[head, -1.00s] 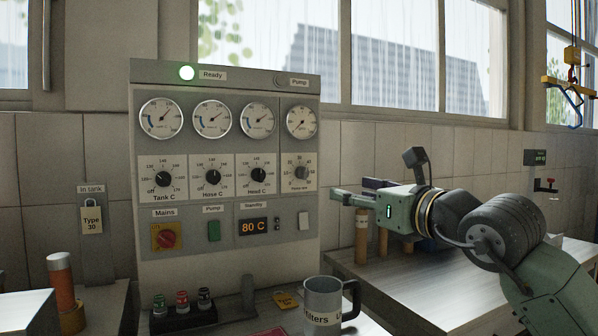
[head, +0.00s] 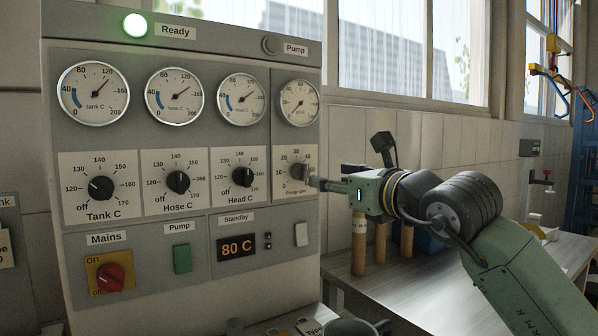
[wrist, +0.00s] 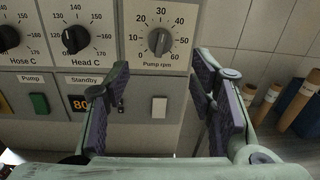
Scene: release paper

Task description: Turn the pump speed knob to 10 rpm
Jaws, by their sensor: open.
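The pump speed knob (head: 299,172) is a grey knob at the right end of the panel's row of dials, labelled "Pump rpm". My gripper (head: 313,181) is at the panel's right edge, close to the knob in the head view. In the wrist view my gripper (wrist: 162,68) is open and empty, its fingers spread to either side below the knob, which is not between the pads.
The Head C knob (wrist: 76,39) is left of the pump knob. A white switch (head: 301,234) is below it, and a pump gauge (head: 299,103) is above. Brown cylinders (head: 359,245) stand on the bench (head: 440,285) to the right.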

